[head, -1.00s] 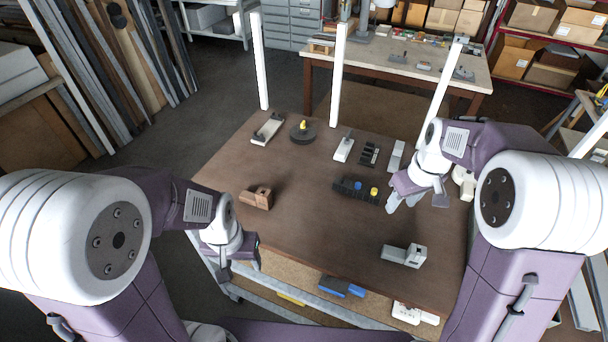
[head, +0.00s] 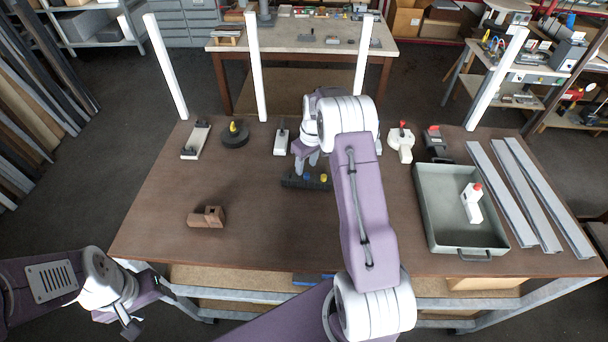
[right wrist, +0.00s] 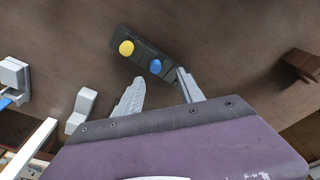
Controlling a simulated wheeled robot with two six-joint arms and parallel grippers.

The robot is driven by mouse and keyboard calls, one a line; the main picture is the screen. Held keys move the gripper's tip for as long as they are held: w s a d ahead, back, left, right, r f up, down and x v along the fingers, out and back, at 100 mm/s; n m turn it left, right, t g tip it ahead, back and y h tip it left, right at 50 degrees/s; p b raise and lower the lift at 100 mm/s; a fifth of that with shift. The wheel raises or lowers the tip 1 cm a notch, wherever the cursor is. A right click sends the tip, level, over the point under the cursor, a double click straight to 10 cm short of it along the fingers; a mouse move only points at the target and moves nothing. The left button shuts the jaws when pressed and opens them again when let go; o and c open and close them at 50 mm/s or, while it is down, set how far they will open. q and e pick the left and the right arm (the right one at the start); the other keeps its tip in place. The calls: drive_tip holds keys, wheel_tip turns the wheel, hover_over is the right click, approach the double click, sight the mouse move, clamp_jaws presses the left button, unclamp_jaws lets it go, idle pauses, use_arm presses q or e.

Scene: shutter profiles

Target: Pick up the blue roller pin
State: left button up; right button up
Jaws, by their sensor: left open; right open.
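The blue roller pin (right wrist: 155,66) stands in a black slotted block (right wrist: 143,55) beside a yellow pin (right wrist: 126,48) in the right wrist view. In the head view the block (head: 292,182) lies mid-table with the blue pin (head: 306,177) and yellow pin (head: 324,178) on it, partly hidden by my right arm. My right gripper (right wrist: 160,92) is open, its two fingers apart just short of the block, with nothing between them. It also shows in the head view (head: 306,167). My left gripper (head: 144,318) is open and empty, off the table's front left edge.
A brown wooden block (head: 206,217) sits on the left of the table. Several small fixtures line the back edge. A grey tray (head: 432,215) holding a white red-topped part (head: 471,203) and long grey profiles (head: 522,190) lie right. White posts rise at the back.

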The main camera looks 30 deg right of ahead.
sight(307, 174)
drive_tip(key=shift+w+d+f+p, duration=0.15)
drive_tip(key=shift+f+p, duration=0.65)
drive_tip(key=shift+p, duration=0.45)
drive_tip(key=f, duration=0.1)
drive_tip(key=f+p, duration=0.1)
drive_tip(key=shift+d+f, duration=0.3)
drive_tip(key=shift+f, duration=0.3)
drive_tip(key=shift+w+a+f, duration=0.1)
drive_tip(key=shift+f, duration=0.05)
drive_tip(key=shift+w+a, duration=0.1)
drive_tip(key=shift+a, duration=0.05)
drive_tip(key=c, duration=0.9)
clamp_jaws()
drive_tip(key=shift+b, duration=0.3)
wheel_tip(307, 174, up, 4)
drive_tip(key=b, duration=0.2)
drive_tip(key=shift+f+b, duration=0.1)
drive_tip(key=shift+b, duration=0.3)
drive_tip(key=s+d+r+b, duration=0.4)
drive_tip(key=s+d+r, duration=0.3)
drive_tip(key=s+d, duration=0.1)
drive_tip(key=shift+s+r+b, duration=0.15)
drive_tip(key=shift+s+b, duration=0.15)
drive_tip(key=shift+s, duration=0.05)
drive_tip(key=shift+d, duration=0.1)
